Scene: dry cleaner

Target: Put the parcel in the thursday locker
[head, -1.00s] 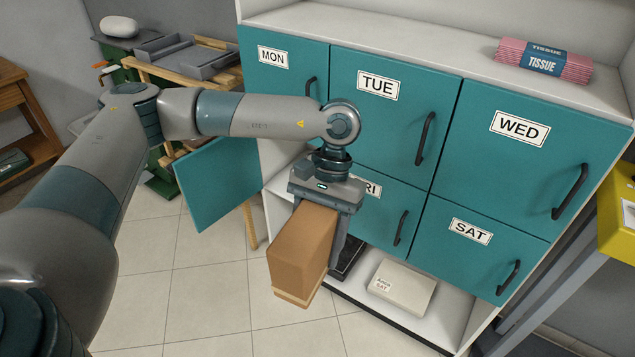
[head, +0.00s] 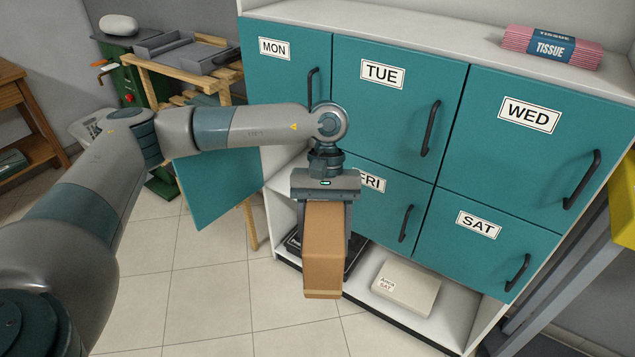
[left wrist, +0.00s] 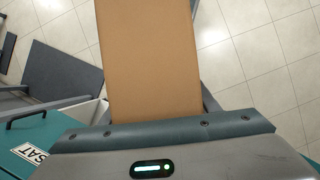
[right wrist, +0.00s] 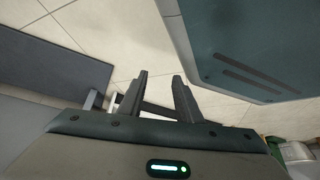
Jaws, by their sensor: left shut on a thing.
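The parcel is a brown box (head: 324,252), held in my left gripper (head: 324,215) in front of the locker unit. The gripper is shut on it, and the box also fills the middle of the left wrist view (left wrist: 150,60). The lockers are teal doors marked MON, TUE, WED, FRI and SAT. One teal door (head: 217,180) stands swung open at the lower left, its label not visible; the compartment beside it is partly hidden by my arm and the parcel. My right gripper (right wrist: 160,95) is open and empty in the right wrist view and out of the head view.
A pale box (head: 405,288) lies on the bottom shelf under the doors, beside a dark flat item (head: 358,250). A tissue pack (head: 551,47) lies on top of the unit. A wooden rack with grey trays (head: 185,57) stands behind left. The tiled floor in front is clear.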

